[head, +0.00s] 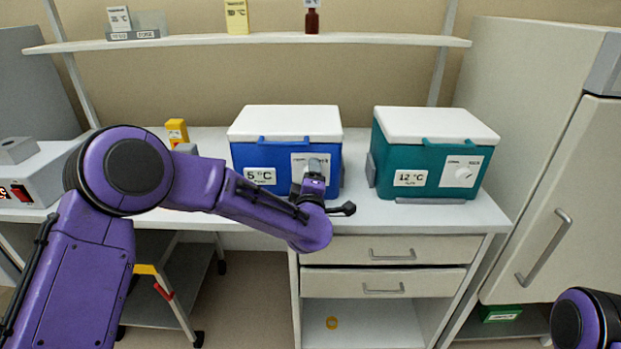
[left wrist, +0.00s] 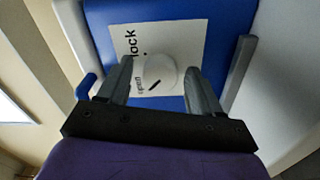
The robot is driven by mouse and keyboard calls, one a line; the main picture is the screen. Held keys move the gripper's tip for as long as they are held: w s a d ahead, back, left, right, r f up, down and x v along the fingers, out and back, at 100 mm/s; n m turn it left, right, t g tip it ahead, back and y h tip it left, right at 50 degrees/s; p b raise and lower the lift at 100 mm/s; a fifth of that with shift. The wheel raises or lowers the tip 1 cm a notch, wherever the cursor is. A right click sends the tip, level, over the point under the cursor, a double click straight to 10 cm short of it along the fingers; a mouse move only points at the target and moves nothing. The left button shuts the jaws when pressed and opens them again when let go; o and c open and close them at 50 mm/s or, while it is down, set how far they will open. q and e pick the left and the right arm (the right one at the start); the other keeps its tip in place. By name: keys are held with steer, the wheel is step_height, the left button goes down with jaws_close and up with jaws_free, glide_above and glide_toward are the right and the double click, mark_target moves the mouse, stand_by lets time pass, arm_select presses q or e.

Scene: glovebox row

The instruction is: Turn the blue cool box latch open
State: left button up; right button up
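The blue cool box (head: 272,155) with a white lid stands on the bench, with a "5 °C" label on its front. Its latch is a round white knob (left wrist: 160,74) with a short dark mark, on a white plate (left wrist: 172,42). The plate's lettering is partly hidden; "lock" is readable. My left gripper (head: 313,168) is in front of the plate and hides the knob in the head view. In the left wrist view its fingers (left wrist: 159,68) are apart, one on each side of the knob; I cannot tell whether they touch it. My right gripper is out of view.
A teal cool box (head: 420,155) with a similar knob and a "12 °C" label stands to the right. A shelf (head: 250,41) runs above the bench. A tall cabinet (head: 545,190) stands at the right. A yellow object (head: 177,131) is behind my left arm.

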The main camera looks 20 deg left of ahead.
arm_select(q)
steer(key=b+v, duration=0.2)
steer(key=v, duration=0.8)
steer(key=shift+s, duration=0.3)
